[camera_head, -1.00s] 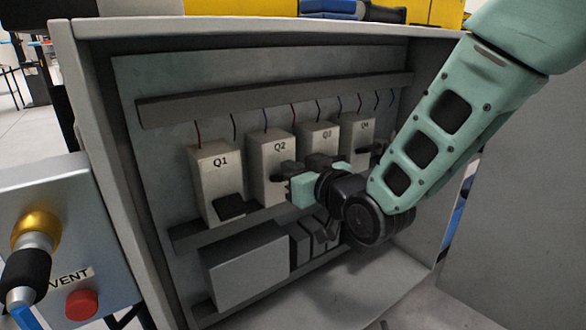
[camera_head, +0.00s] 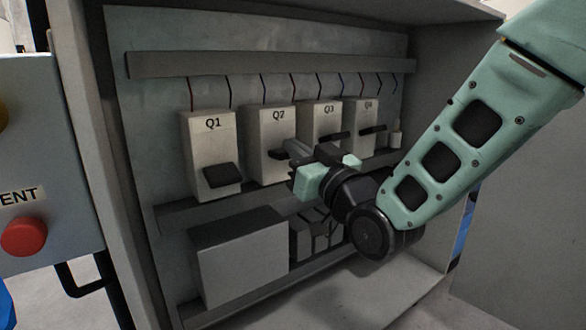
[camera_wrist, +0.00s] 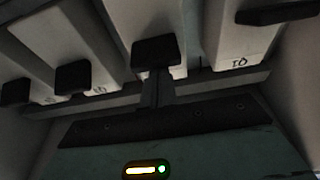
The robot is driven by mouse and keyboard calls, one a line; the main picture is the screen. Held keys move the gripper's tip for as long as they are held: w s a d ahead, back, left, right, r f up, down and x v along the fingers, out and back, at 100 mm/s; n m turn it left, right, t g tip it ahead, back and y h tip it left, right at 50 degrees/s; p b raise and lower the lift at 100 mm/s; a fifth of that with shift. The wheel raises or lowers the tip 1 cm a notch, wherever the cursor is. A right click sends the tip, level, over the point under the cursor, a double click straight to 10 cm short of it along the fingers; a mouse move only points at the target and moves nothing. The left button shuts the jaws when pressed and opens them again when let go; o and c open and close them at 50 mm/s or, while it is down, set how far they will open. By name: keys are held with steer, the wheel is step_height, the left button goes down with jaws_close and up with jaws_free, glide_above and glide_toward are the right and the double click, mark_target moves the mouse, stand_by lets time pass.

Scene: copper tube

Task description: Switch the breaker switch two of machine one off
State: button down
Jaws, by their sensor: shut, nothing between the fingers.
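Breaker Q2 (camera_head: 262,130) is a pale box, second from the left in the head view. Its black lever (camera_head: 280,154) shows at its lower front, just left of my fingertips. My gripper (camera_head: 295,150) is shut and empty, pointing at Q2 from the right. In the wrist view the breakers appear upside down. There the Q2 lever (camera_wrist: 156,50) is straight beyond my shut fingers (camera_wrist: 155,88), which overlap its edge; I cannot tell whether they touch.
Breaker Q1 (camera_head: 210,145) with its black lever (camera_head: 222,175) is left of Q2. Q3 (camera_head: 318,115) and Q4 (camera_head: 362,112) are to the right, partly behind my gripper. A grey box (camera_head: 245,265) sits below. The cabinet side wall (camera_head: 95,150) bounds the left.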

step_height(320, 180, down, 2)
steer(key=t+y+b, duration=0.2)
steer(key=t+b, duration=0.1)
steer(key=b, duration=0.5)
steer(key=shift+s+d+f+b, duration=0.1)
steer(key=shift+b, duration=0.2)
steer(key=shift+f, duration=0.1)
